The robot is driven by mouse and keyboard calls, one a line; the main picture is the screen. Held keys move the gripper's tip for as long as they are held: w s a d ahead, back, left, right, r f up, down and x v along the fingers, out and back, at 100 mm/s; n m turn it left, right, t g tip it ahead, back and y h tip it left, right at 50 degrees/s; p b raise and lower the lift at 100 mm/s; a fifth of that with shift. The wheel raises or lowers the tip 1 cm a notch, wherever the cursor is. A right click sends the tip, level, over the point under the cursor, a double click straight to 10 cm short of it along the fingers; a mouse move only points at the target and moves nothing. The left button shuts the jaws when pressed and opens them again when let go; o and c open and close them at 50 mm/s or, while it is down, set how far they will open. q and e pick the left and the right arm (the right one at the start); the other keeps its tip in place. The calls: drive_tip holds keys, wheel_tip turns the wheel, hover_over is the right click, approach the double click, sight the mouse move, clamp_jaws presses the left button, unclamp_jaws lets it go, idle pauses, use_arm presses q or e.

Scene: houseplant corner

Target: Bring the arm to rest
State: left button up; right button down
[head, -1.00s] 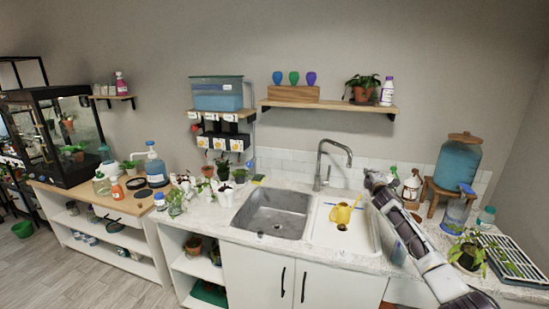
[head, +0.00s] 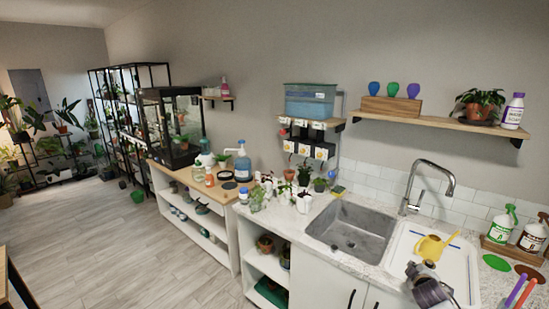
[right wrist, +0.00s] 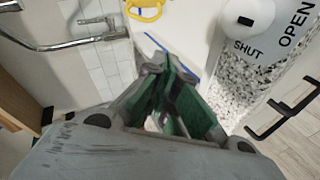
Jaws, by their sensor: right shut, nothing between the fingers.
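My right gripper (head: 423,268) shows at the lower right of the head view, over the counter's front part by the white drainer beside the sink. In the right wrist view its green-padded fingers (right wrist: 172,85) are closed together with nothing held. The yellow watering can (head: 433,246) stands on the drainer just beyond the gripper in the head view, and part of it shows at the top of the right wrist view (right wrist: 146,9). My left gripper is not in view.
The steel sink (head: 350,232) and tap (head: 428,185) are to the left of and behind the gripper. Spray bottles (head: 501,224) stand at the right. Small potted plants line the counter left of the sink. The floor (head: 120,240) at the left is clear.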

drive_tip(key=s+a+f+m+g+y, duration=0.2)
drive_tip(key=s+a+f+g, duration=0.15)
drive_tip(key=s+a, duration=0.75)
drive_tip(key=s+a+f+m+g+y, duration=0.2)
drive_tip(key=s+a+f, duration=0.2)
drive_tip(key=s+a, duration=0.7)
drive_tip(key=s+a+r+m+g+y, duration=0.25)
drive_tip(key=s+a, duration=0.45)
drive_tip(key=s, duration=0.4)
wheel_tip(320, 180, down, 32)
drive_tip(key=s+g, duration=0.1)
drive_tip(key=s, duration=0.2)
drive_tip(key=s+d+f, duration=0.2)
drive_tip(key=s+f, duration=0.8)
drive_tip(key=s, duration=0.1)
drive_tip(key=s+d+f+g, duration=0.1)
drive_tip(key=s+d+f, duration=0.1)
drive_tip(key=s+f, duration=0.8)
drive_tip(key=shift+s+d+f+n+h, duration=0.2)
drive_tip(key=shift+s+n+h, duration=0.15)
drive_tip(key=shift+s, duration=0.25)
